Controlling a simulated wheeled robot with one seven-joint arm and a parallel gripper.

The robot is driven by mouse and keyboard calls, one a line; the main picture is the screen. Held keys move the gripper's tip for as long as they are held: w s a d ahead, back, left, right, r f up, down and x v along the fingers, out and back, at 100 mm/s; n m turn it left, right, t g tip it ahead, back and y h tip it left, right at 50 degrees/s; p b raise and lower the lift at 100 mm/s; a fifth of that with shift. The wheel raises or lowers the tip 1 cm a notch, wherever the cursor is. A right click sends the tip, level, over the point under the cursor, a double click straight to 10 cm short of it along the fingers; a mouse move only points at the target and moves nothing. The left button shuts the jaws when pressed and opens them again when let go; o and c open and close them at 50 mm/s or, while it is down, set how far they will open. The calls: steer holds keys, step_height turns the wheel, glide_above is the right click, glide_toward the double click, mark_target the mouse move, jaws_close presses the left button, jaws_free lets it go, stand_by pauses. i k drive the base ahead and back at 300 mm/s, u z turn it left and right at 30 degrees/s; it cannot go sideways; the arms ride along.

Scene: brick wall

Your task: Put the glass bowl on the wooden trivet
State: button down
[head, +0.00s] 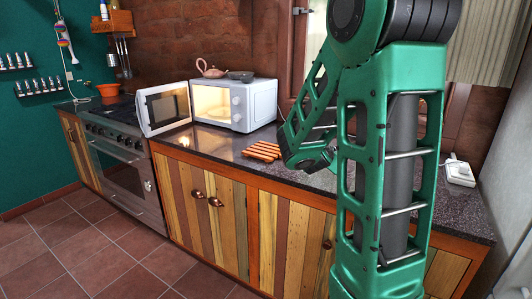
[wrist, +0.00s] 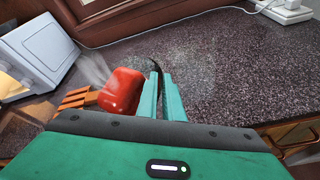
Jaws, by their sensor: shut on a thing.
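The wooden trivet (head: 262,151), made of orange-brown slats, lies on the dark counter right of the microwave. In the wrist view the trivet (wrist: 74,99) shows at left, partly behind a glossy red item. The glass bowl (wrist: 95,66) is hard to make out; faint clear streaks and reflections show it around my fingertips. My gripper (wrist: 160,95) is shut on the bowl, with its teal fingers nearly together. The red item (wrist: 122,91) is just left of the fingers and appears to be inside the bowl. In the head view my arm hides the fingertips and bowl.
A white microwave (head: 252,105) with its door (head: 165,108) open stands left of the trivet. A teapot (head: 211,71) and dark bowl (head: 241,76) are on top. A white device (head: 460,171) is at the right end. The speckled counter (wrist: 235,85) is mostly clear.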

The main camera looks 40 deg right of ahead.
mark_target(265, 149)
steer(key=z, duration=0.05)
steer(key=i, duration=1)
steer(key=u, duration=0.1)
